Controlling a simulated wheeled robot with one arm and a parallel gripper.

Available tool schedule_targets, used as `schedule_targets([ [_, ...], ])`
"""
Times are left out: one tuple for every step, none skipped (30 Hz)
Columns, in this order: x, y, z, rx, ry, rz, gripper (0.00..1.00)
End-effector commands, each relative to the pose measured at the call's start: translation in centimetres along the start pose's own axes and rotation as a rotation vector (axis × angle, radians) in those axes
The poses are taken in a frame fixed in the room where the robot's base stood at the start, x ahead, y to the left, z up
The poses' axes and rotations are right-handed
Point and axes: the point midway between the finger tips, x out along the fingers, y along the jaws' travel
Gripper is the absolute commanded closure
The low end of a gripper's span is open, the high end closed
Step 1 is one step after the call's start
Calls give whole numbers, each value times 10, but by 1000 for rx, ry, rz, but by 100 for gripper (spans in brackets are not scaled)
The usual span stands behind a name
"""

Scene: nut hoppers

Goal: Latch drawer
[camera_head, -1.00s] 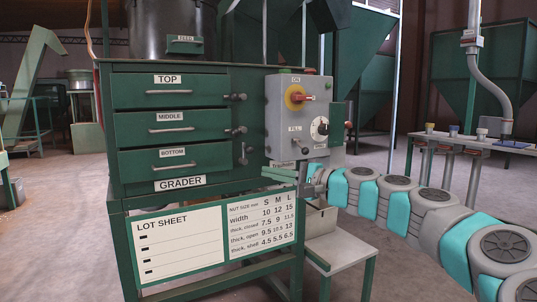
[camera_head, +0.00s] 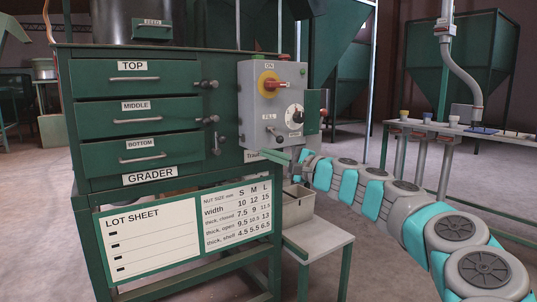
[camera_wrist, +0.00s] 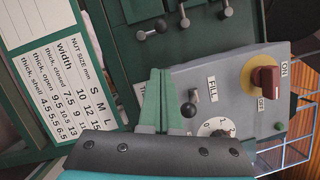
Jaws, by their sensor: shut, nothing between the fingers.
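The green grader cabinet has three drawers, top (camera_head: 138,79), middle (camera_head: 138,113) and bottom (camera_head: 140,150), and all look pushed in. To their right sit a top latch (camera_head: 207,84), a middle latch (camera_head: 209,120) and a bottom latch (camera_head: 216,147). The top and middle levers lie sideways; the bottom one hangs down. The wrist view is turned, with the bottom latch (camera_wrist: 150,28), middle latch (camera_wrist: 184,12) and top latch (camera_wrist: 226,8) along its upper edge. My gripper (camera_wrist: 160,72) is shut and empty, apart from the latches. In the head view it is low, below the control box, partly hard to make out.
The grey control box (camera_head: 257,112) with a red knob (camera_head: 272,85) and dial sticks out right of the latches, close to my gripper. A lot sheet board (camera_head: 150,235) hangs under the drawers.

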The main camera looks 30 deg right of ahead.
Motion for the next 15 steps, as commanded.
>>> schedule_targets([
  [11, 1, 1, 1, -3, 3, 100],
  [16, 1, 1, 0, -3, 4, 100],
  [23, 2, 1, -1, -3, 5, 100],
  [29, 2, 1, -1, -2, 4, 100],
  [34, 2, 0, -1, 0, 4, 100],
  [41, 2, -1, -1, 0, 4, 100],
  [46, 1, -1, -1, 1, 4, 100],
  [52, 2, 0, 0, 0, 3, 100],
  [59, 2, -1, 0, 0, 4, 100],
  [65, 2, 0, 0, 0, 4, 100],
  [70, 2, 0, 0, -1, 3, 100],
  [76, 1, 1, -1, -1, 3, 100],
  [79, 0, 6, -1, -1, 2, 100],
  [82, 0, 10, -2, -1, 2, 100],
  [85, 0, 14, -1, 0, 1, 100],
])
